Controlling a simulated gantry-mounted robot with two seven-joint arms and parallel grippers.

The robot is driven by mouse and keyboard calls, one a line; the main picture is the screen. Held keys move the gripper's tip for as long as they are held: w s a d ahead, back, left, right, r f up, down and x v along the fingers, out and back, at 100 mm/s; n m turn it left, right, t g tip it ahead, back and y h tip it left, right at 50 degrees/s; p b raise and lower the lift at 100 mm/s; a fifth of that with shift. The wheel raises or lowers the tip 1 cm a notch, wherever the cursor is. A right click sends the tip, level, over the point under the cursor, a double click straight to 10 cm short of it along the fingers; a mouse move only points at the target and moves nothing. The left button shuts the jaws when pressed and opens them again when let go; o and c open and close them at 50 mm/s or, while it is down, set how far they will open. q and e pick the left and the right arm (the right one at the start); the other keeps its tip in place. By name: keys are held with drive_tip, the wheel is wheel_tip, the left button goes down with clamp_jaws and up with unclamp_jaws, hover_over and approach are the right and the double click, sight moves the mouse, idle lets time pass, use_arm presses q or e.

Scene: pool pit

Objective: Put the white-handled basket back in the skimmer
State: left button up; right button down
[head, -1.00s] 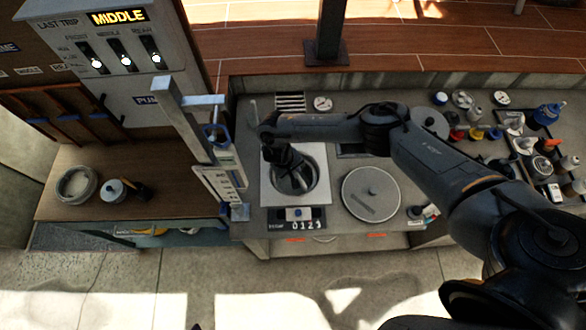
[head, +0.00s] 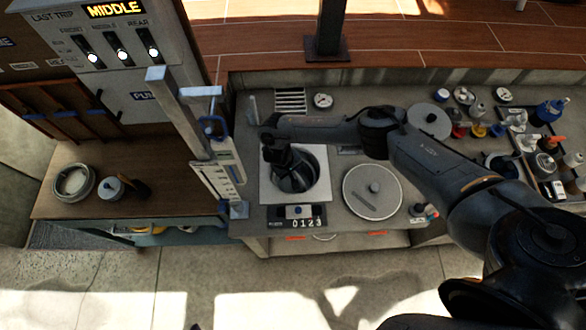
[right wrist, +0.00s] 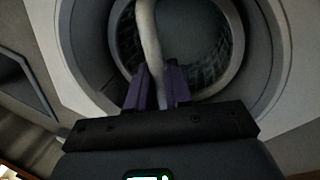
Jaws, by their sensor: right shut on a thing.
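The skimmer opening (head: 322,190) is a round dark well in a pale square plate on the grey counter. My right gripper (head: 295,182) reaches down into this opening from above. In the right wrist view the purple fingers of my right gripper (right wrist: 157,88) are shut on the white handle (right wrist: 148,38), a curved strip running up from between them. Below it shows the dark mesh basket (right wrist: 208,68) within the round opening. How deep the basket sits is hard to tell. My left gripper does not show.
A round grey lid (head: 373,192) lies right of the opening. A counter display (head: 298,217) sits in front of it. An upright metal post bracket (head: 190,120) stands to the left. Bottles and jars (head: 515,140) crowd the right end.

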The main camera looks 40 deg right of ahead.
drive_tip(key=shift+f+b, duration=0.5)
drive_tip(key=shift+f, duration=0.65)
drive_tip(key=shift+f, duration=0.25)
idle(0.4)
drive_tip(key=c, duration=1)
unclamp_jaws()
drive_tip(key=shift+o, duration=0.2)
drive_tip(key=shift+o, duration=0.8)
drive_tip(key=shift+r, duration=0.1)
